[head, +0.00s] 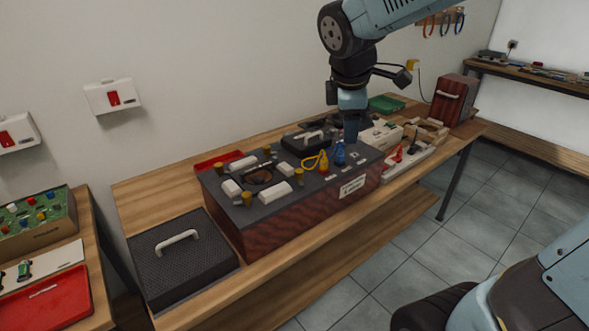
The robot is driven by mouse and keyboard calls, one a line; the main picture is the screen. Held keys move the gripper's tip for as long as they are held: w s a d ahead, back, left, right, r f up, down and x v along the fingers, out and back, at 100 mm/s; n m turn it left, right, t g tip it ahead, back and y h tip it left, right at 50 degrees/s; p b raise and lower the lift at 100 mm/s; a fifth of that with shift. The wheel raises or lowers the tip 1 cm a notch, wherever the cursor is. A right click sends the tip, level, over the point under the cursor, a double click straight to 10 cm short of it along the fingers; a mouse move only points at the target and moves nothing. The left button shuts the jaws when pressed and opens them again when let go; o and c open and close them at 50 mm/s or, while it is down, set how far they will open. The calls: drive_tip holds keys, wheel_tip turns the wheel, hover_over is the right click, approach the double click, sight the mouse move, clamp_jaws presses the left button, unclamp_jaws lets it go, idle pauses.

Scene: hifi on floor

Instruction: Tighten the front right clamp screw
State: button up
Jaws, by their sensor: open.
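A dark red box (300,212) with a grey top stands on the wooden bench. Several brass-coloured knobs, which look like clamp screws, stand around a dark round opening (260,176) on its top. The front right one of these knobs (300,175) is upright, right of a white block (275,192). Another knob (247,198) is at the front left. My gripper (352,132) points down above the box's right part, behind and right of the front right knob and apart from it. It is open; its fingertips are small and dark here.
A yellow looped part (322,160) and a blue part (339,153) stand between the knob and my gripper. A black lid with a handle (180,258) lies at left. White fixtures (408,150) and a red case (454,100) are at right. Floor in front is clear.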

sight(299, 171)
drive_tip(key=w+a+f+n, duration=0.3)
drive_tip(key=w+a+n, duration=0.1)
drive_tip(key=a+n, duration=0.2)
drive_tip(key=w+a+f+n, duration=0.3)
drive_tip(key=a+f+n, duration=0.1)
drive_tip(key=a+n, duration=0.25)
drive_tip(key=shift+h, duration=0.4)
drive_tip(key=x, duration=1.3)
drive_tip(key=shift+w+f, duration=0.1)
drive_tip(key=shift+w, duration=0.1)
